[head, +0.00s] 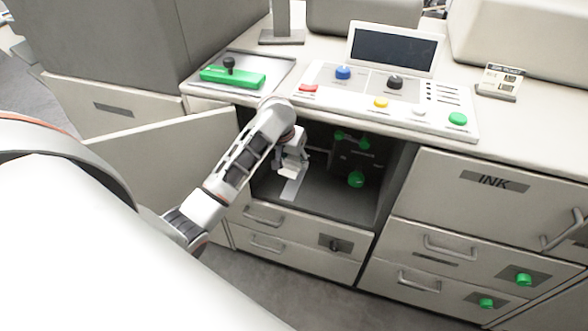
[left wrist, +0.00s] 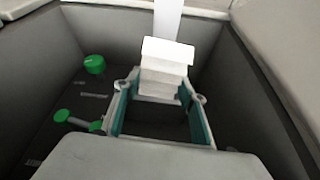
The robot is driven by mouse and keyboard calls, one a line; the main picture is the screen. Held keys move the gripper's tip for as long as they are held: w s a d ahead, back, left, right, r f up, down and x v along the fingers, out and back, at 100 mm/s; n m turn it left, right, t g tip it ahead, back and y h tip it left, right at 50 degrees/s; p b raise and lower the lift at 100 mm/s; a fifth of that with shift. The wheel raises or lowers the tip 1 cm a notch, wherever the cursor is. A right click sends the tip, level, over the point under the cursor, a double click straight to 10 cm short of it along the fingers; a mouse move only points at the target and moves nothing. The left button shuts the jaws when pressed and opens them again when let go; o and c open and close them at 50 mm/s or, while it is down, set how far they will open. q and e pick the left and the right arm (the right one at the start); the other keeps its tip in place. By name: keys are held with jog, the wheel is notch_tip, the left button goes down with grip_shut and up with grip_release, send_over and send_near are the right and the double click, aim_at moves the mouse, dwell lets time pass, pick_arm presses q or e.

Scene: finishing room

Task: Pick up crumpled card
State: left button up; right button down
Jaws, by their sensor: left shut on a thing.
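My left gripper (head: 288,165) reaches down into an open dark compartment (head: 342,208) under the control panel. In the left wrist view its two fingers (left wrist: 163,98), with teal inner pads, are shut on a white folded piece, the crumpled card (left wrist: 167,66), at their tips. A pale strip (left wrist: 168,18) shows beyond the card; a pale strip (head: 292,187) also shows by the gripper in the head view. In the head view the card cannot be told apart from the pale fingers. My right gripper is not in view.
Green knobs (head: 356,180) on a dark unit stand inside the compartment, right of the gripper. The open door (head: 150,150) is on the left. The control panel (head: 330,95) overhangs the opening. Drawers (head: 300,235) lie below, and the INK cabinet (head: 480,205) is to the right.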

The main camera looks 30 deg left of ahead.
pick_arm(q)
jog(key=s+d, duration=0.4)
jog(key=s, duration=1.4)
jog(key=w+d+r+m+h, duration=0.15)
jog(key=w+d+r, duration=0.25)
jog(key=d+r, duration=0.4)
jog(key=w+d+r+m, duration=0.2)
jog(key=w+d+r, duration=0.2)
jog(key=d+r, duration=0.4)
jog(key=s+a+n, duration=0.2)
jog(key=s+a, duration=0.2)
jog(key=a, duration=0.3)
jog(key=shift+s+r+y, duration=0.2)
jog(key=shift+r+y, duration=0.15)
jog(key=shift+y, duration=0.1)
